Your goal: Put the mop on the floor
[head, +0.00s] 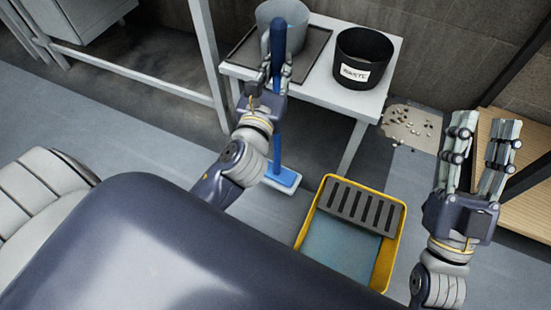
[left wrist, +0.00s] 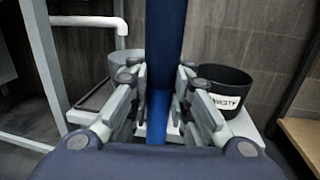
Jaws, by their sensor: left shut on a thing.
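The mop (head: 278,45) is blue, with an upright handle and a flat blue and white head (head: 282,179) low down at the floor beside the table. I cannot tell if the head touches the floor. My left gripper (head: 275,72) is shut on the mop's handle. In the left wrist view the handle (left wrist: 165,45) runs upright between the fingers of my left gripper (left wrist: 158,95). My right gripper (head: 482,135) is open and empty at the right, its fingers apart and pointing up. The floor (head: 110,130) is grey and blue.
A white table (head: 342,103) holds a grey bucket (head: 292,18) on a dark tray and a black labelled bucket (head: 364,57). A yellow mop bucket (head: 396,245) with water stands in front. Pebbles (head: 412,122) lie near a wooden shelf (head: 520,190). The left floor is clear.

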